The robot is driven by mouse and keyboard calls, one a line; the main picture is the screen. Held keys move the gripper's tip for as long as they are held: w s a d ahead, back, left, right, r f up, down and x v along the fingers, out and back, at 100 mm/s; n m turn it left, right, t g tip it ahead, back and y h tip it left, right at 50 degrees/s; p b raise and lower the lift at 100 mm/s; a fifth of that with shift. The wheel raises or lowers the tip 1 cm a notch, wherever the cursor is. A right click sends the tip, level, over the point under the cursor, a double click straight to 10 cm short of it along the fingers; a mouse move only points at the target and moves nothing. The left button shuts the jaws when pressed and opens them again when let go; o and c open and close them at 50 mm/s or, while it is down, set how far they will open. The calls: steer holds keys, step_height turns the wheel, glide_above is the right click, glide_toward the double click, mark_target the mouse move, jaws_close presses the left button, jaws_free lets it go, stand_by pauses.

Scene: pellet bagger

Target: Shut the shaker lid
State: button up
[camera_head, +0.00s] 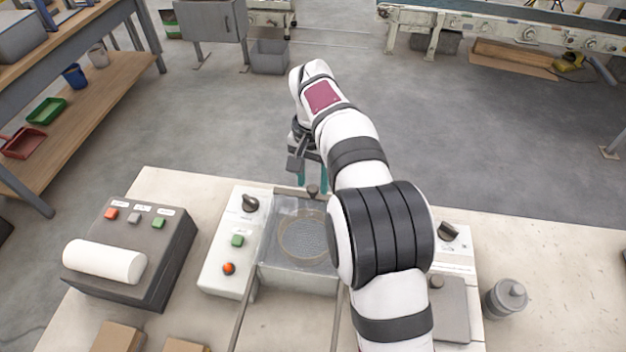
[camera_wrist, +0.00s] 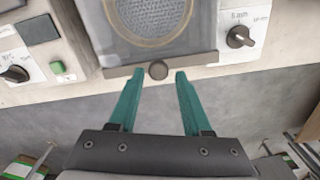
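The shaker (camera_head: 290,278) is a grey box on the bench with a round mesh sieve (camera_head: 305,237) in it. Its lid (camera_head: 285,207) looks clear and lies over the sieve area; I cannot tell whether it is fully down or slightly raised. A dark round lid knob (camera_head: 313,190) sits at the far edge, on a grey bar in the wrist view (camera_wrist: 158,70). My gripper (camera_head: 312,183) is open, its teal fingers at the knob. In the wrist view my gripper (camera_wrist: 159,74) has one fingertip on each side of the knob, with visible gaps. My arm hides the shaker's right side.
A control panel (camera_head: 222,262) with a knob and buttons is left of the shaker; another knob panel (camera_head: 455,256) is at right. A dark sealer-like machine (camera_head: 165,255) with a white roll stands far left. A grey lidded jar (camera_head: 506,300) stands right. Beyond the bench is open floor.

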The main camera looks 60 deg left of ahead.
steer(key=shift+o, duration=0.5)
step_height(320, 180, up, 12)
stand_by(0.3)
